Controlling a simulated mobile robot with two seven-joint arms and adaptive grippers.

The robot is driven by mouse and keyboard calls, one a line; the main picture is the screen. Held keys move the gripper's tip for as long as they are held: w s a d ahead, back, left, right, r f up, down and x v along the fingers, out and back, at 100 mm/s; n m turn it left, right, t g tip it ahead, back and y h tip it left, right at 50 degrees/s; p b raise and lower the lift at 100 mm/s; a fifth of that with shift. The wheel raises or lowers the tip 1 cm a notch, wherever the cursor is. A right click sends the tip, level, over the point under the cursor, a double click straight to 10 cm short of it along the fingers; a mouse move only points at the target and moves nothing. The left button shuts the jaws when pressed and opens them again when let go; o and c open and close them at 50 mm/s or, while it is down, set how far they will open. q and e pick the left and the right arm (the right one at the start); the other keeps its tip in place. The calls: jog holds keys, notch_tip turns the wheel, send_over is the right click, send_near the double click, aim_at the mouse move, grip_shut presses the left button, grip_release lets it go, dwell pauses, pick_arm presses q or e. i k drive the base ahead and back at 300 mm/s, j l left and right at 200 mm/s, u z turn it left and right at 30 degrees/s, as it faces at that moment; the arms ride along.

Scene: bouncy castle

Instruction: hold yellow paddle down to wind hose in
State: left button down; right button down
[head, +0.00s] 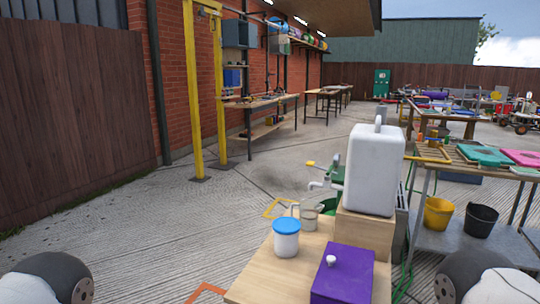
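A small yellow tab (311,164), which looks like the paddle, sticks out left of a green device (334,174) behind the white container. It is small here, and I cannot tell whether it is pressed down. Much of the device is hidden by the container. A green coil or rim (329,207), possibly hose, shows low behind the wooden bench. A green hose (404,273) hangs down at the bench's right side. Only rounded parts of my two arms show at the bottom corners. Neither gripper is in view, and nothing of mine touches the yellow tab.
The wooden bench (262,276) in front holds a white container (372,170), a blue-lidded tub (286,237) and a purple box (343,273). A table with yellow (438,214) and black (481,220) buckets stands right.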

aim_at(309, 163)
jog(key=i+j+u, duration=0.55)
jog(key=u, duration=0.2)
jog(key=i+j+u, duration=0.1)
jog(key=i+u, duration=0.7)
jog(key=i+l+z, duration=0.1)
jog(key=i+z, duration=0.15)
jog(key=z, duration=0.15)
jog(key=i+z, duration=0.3)
jog(key=z, duration=0.15)
jog(key=i+z, duration=0.4)
jog(key=i+j+z, duration=0.15)
jog(key=z, duration=0.3)
jog(key=i+j+z, duration=0.2)
jog(key=z, duration=0.2)
jog(key=i+j+z, duration=0.1)
jog(key=z, duration=0.3)
jog(key=i+j+z, duration=0.15)
jog(key=z, duration=0.3)
jog(key=i+j+z, duration=0.25)
jog(key=z, duration=0.15)
jog(key=i+j+z, duration=0.1)
jog(key=z, duration=0.3)
jog(key=j+z, duration=0.45)
jog(key=i+j+z, duration=0.1)
jog(key=j+z, duration=0.25)
jog(key=j, duration=0.15)
jog(key=j+z, duration=0.75)
jog(key=j, duration=0.25)
